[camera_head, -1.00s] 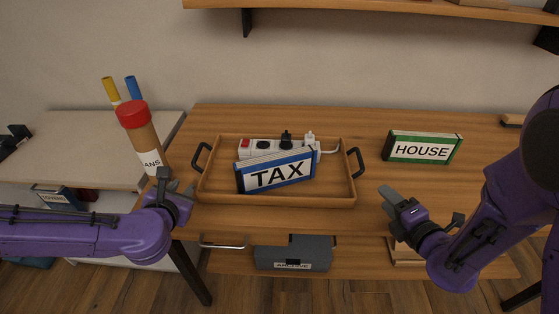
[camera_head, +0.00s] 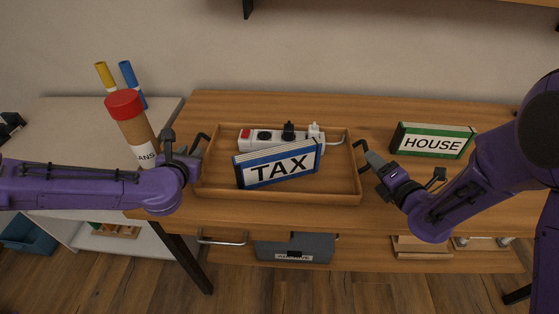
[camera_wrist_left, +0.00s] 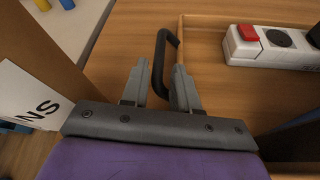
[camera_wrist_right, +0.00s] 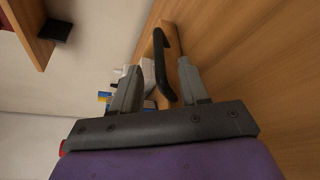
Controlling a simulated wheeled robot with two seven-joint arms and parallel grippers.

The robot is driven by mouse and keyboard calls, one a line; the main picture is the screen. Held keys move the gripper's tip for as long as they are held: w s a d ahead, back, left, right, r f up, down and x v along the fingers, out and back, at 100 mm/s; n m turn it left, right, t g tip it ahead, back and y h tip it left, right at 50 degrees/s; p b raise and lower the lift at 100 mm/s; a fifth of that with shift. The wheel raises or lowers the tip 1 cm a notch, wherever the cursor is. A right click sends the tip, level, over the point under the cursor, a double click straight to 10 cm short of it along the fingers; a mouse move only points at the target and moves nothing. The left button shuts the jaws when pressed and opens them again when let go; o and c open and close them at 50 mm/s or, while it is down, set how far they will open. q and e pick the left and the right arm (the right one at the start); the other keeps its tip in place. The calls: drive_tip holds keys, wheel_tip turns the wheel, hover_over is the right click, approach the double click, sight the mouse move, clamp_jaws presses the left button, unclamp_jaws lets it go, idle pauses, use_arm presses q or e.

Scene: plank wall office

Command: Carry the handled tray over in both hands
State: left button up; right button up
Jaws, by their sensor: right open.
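The wooden tray (camera_head: 278,196) lies on the desk, with a dark handle at each short side. It holds a blue-and-white TAX binder (camera_head: 279,163), tilted, and a white power strip (camera_head: 262,136) with plugs behind it. My left gripper (camera_head: 184,148) is open at the left handle (camera_head: 204,142); in the left wrist view that handle (camera_wrist_left: 159,62) stands between the apart fingers. My right gripper (camera_head: 377,172) is open at the right handle (camera_head: 362,154); in the right wrist view that handle (camera_wrist_right: 163,66) shows between the fingers. Contact with either handle cannot be told.
A brown red-capped canister (camera_head: 137,130) stands left of the tray, close to my left gripper. A green HOUSE binder (camera_head: 432,141) is on the desk (camera_head: 340,108) at right. A lower pale cabinet (camera_head: 60,130) stands at left. A grey box (camera_head: 296,247) sits below the desk's front edge.

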sight(193, 150)
use_arm(q)
drive_tip(key=x, duration=0.4)
drive_tip(key=shift+w, duration=0.2)
use_arm(e)
drive_tip(key=x, duration=0.4)
drive_tip(key=shift+w+f, duration=0.1)
drive_tip(key=shift+w, duration=0.1)
use_arm(q)
clamp_jaws()
use_arm(e)
clamp_jaws()
use_arm(q)
drive_tip(key=shift+f, duration=0.1)
idle(0.3)
